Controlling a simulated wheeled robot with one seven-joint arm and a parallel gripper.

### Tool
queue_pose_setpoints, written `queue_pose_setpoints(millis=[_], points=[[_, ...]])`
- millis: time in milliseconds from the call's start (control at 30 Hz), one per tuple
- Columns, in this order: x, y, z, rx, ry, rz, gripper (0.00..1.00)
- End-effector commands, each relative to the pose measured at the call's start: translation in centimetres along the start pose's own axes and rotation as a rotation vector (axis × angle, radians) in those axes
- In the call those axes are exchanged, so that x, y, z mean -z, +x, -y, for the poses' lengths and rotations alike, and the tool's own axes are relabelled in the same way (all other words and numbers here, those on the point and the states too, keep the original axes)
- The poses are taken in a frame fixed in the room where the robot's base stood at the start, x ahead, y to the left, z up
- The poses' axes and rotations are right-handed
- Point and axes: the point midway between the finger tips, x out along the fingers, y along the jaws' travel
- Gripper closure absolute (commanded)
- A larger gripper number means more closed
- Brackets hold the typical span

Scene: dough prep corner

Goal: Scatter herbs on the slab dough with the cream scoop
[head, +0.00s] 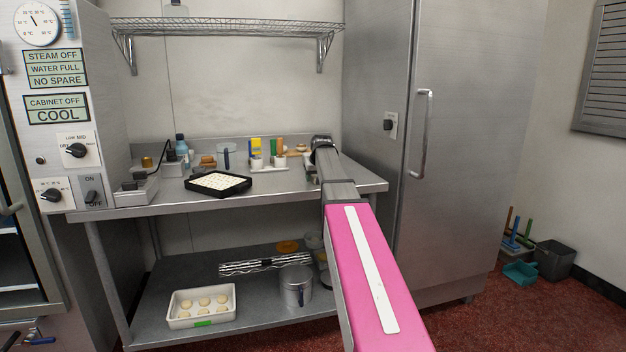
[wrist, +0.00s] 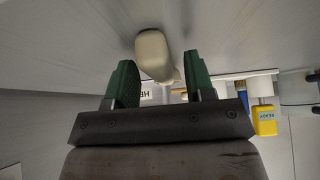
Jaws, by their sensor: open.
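In the wrist view my gripper (wrist: 162,82) is open, its two green fingers apart with nothing held. The rounded cream handle of what looks like the cream scoop (wrist: 154,55) shows just beyond and between the fingertips. The rest of the scoop runs away from me, partly hidden behind its handle end. A white label starting "HE" (wrist: 145,95) shows behind it, partly covered by a finger. In the head view my arm reaches over the bench's right part and hides the gripper's fingers. The pale slab dough (head: 218,183) lies in a black tray (head: 190,186) left of the arm.
Yellow, green and orange containers (head: 256,147) stand near the bench's back, left of my arm. A yellow labelled item (wrist: 265,122) shows right in the wrist view. A tall steel cabinet (head: 460,140) bounds the right side. The bench front (head: 270,186) between tray and arm is clear.

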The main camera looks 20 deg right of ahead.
Motion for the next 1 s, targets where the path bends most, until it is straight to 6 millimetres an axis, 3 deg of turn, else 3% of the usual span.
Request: queue_pose_setpoints(millis=[33,167,467,1000], points=[[0.0,0.0,0.0,0.000,0.000,0.000,0.58],[0.0,0.0,0.0,0.000,0.000,0.000,1.00],[0.2,-0.3,0.0,0.000,0.000,0.000,1.00],[1.9,-3.0,0.0,0.000,0.000,0.000,1.00]])
